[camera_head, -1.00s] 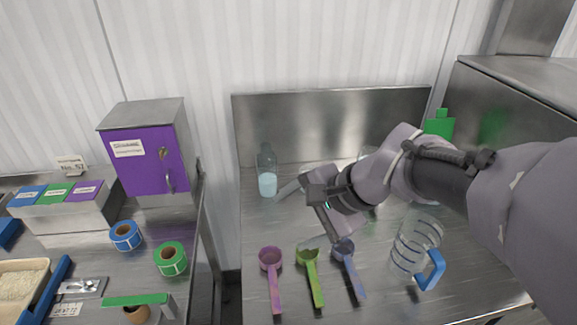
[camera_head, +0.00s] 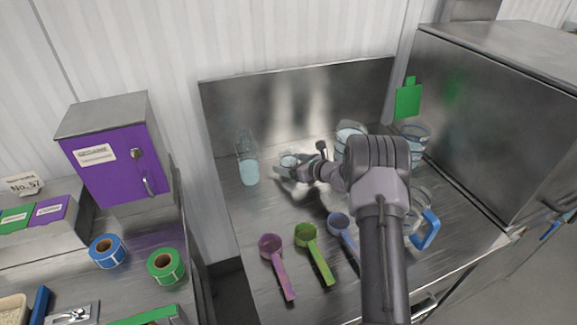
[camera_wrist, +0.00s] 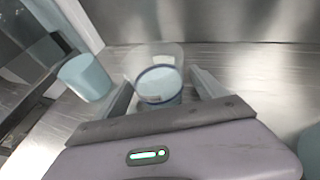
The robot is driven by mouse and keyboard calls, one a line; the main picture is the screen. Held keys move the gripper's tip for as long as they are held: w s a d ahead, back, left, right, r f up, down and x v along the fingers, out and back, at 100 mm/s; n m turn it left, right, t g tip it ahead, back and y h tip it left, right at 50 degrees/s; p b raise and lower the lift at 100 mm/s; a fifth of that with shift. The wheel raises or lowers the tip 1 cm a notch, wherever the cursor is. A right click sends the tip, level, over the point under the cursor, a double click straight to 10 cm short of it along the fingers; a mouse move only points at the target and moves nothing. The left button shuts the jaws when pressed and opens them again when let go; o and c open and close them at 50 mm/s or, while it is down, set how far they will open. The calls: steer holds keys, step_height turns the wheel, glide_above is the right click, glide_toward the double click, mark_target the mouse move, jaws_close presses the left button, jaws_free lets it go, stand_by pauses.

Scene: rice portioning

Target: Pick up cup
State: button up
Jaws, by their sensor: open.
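A clear cup (camera_wrist: 158,82) with a blue ring and pale blue contents stands upright on the steel counter. In the wrist view it lies between the two fingers of my gripper (camera_wrist: 163,92). The fingers are apart, with visible room on the left; I cannot tell whether they touch the cup. In the head view the cup (camera_head: 288,160) is small, near the back panel, just left of my gripper (camera_head: 296,168). My gripper reaches toward it from the right, low over the counter, and partly hides it.
A clear bottle with pale blue contents (camera_head: 248,170) stands left of the cup. Pink (camera_head: 275,262), green (camera_head: 315,253) and blue (camera_head: 342,228) scoops lie in front. Clear containers (camera_head: 413,133) stand at the back right. A blue-handled jug (camera_head: 428,230) is partly behind my arm.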

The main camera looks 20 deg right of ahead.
steer(key=shift+w+a, duration=0.1)
steer(key=c, duration=1.6)
steer(key=shift+o, duration=0.2)
steer(key=shift+r, duration=0.2)
